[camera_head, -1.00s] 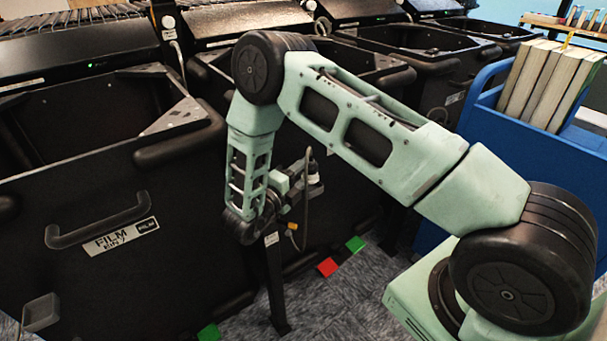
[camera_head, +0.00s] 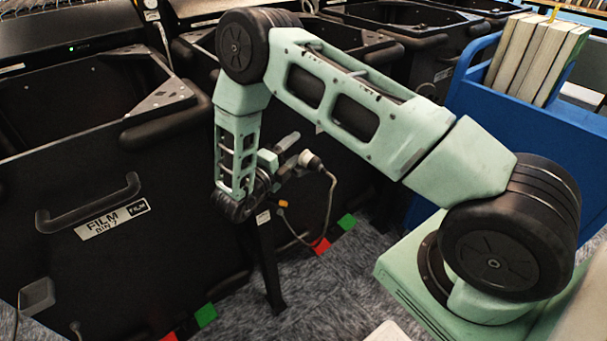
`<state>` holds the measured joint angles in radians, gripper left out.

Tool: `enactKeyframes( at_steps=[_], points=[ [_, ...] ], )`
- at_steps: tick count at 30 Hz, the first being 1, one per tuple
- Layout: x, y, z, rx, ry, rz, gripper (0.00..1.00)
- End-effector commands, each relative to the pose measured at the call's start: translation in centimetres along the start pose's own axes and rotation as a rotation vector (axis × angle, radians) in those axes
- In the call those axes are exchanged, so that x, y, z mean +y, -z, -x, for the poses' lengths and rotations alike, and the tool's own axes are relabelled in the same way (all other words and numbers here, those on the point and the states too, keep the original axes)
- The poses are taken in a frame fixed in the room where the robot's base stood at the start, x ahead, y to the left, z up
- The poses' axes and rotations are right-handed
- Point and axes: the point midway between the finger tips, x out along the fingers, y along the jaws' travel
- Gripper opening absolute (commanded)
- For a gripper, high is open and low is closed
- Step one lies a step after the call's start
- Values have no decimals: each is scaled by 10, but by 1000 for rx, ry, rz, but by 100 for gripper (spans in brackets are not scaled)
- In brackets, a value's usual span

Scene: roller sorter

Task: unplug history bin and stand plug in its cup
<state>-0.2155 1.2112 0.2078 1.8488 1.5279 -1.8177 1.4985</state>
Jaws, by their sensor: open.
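My gripper (camera_head: 292,153) is open at the end of my bent arm, low in front of a dark bin behind the arm. I cannot tell whether the plug touches the jaws or is seated in a socket. No history label is readable; my arm hides much of the bin (camera_head: 345,160) behind it. A small grey cup (camera_head: 37,296) is on the front of the film bin (camera_head: 90,180) at left.
A dark post (camera_head: 268,265) stands just below my gripper. A blue cart (camera_head: 530,130) with books (camera_head: 535,60) is at right. Red (camera_head: 321,246) and green (camera_head: 347,222) markers lie on the carpet. Open carpet is in the lower middle.

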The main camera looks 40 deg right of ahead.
Motion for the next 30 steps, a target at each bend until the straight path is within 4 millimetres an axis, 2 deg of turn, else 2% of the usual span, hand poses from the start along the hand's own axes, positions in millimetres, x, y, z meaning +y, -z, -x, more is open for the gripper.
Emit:
enactKeyframes(
  at_steps=[1,7,9,30],
  points=[
    [28,4,1,-10,-49,17,74],
    [-7,6,0,-9,-48,14,74],
    [-3,9,-1,-3,-52,16,74],
    [-17,137,49,-9,-55,28,74]
  ],
)
